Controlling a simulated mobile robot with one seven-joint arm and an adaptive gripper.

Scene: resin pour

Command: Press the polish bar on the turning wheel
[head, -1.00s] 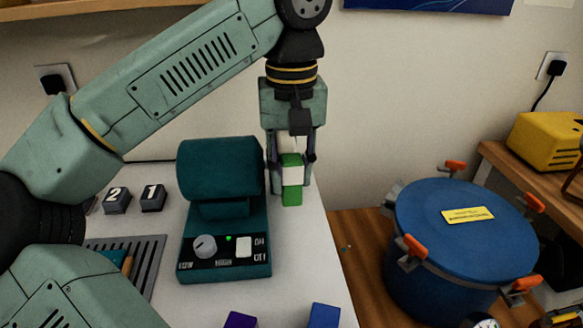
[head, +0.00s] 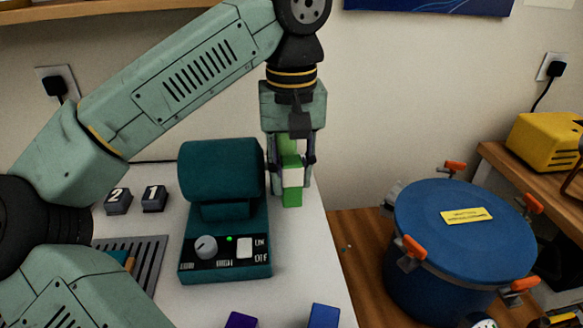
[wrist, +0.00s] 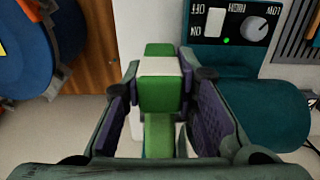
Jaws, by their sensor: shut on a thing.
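The polish bar (head: 292,178) is green with a white band. It stands upright in my gripper (head: 290,165), beside the right end of the teal motor housing (head: 222,168). In the wrist view the bar (wrist: 160,92) sits between the two purple-padded fingers, which are shut on it. A green surface (wrist: 159,135) shows below the bar there; I cannot tell whether it is bar or wheel. The wheel is not clearly seen, so contact and turning cannot be told. The green lamp (head: 229,239) on the front panel is lit, near the knob (head: 206,247) and white switch (head: 244,247).
Blocks numbered 2 (head: 118,201) and 1 (head: 154,198) stand left of the machine, behind a dark grate (head: 150,262). Purple (head: 240,321) and blue (head: 325,315) blocks lie at the front. A blue pot (head: 460,260) with orange clamps stands right of the table.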

